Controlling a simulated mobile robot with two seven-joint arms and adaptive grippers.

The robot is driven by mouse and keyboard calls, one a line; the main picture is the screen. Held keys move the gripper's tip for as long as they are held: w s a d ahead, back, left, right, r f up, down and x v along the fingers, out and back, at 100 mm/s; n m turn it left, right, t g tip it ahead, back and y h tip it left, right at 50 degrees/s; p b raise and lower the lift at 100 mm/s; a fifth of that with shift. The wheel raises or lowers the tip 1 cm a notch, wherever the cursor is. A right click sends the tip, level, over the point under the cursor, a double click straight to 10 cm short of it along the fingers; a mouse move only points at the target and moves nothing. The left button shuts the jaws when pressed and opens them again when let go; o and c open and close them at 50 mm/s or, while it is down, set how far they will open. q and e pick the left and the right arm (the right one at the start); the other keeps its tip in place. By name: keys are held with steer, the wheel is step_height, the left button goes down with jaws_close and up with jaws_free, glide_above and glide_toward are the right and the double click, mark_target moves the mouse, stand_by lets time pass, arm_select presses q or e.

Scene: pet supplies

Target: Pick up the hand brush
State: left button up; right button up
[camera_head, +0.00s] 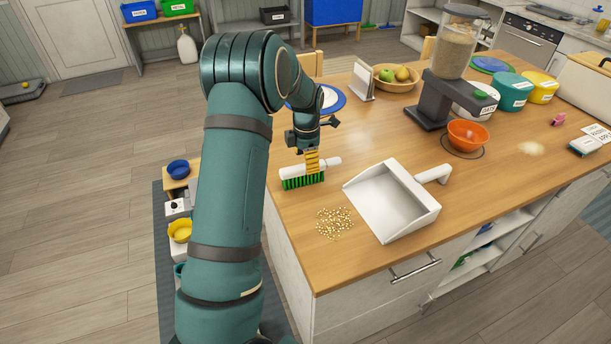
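The hand brush (293,172) has a white body and handle and green bristles. It is near the left edge of the wooden counter, bristles down, with its handle end (333,162) pointing right. My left gripper (313,164) reaches down over the middle of the brush. Its yellow finger overlaps the near side of the handle. The far side is hidden, so I cannot tell whether it is closed on the handle. I also cannot tell whether the bristles touch the counter. My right gripper is not in view.
A white dustpan (392,201) lies right of the brush, and spilled kibble (334,222) lies in front of it. Behind are a fruit bowl (390,84) and a kibble dispenser (434,97). An orange bowl (467,135) stands farther right. The wooden counter (290,222) is bare at its front-left corner.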

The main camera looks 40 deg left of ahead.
arm_select(q)
steer(key=shift+w+f+b, duration=0.1)
steer(key=shift+f+b, duration=0.2)
steer(key=shift+f, duration=2.5)
steer(key=shift+r, duration=0.1)
jaws_close()
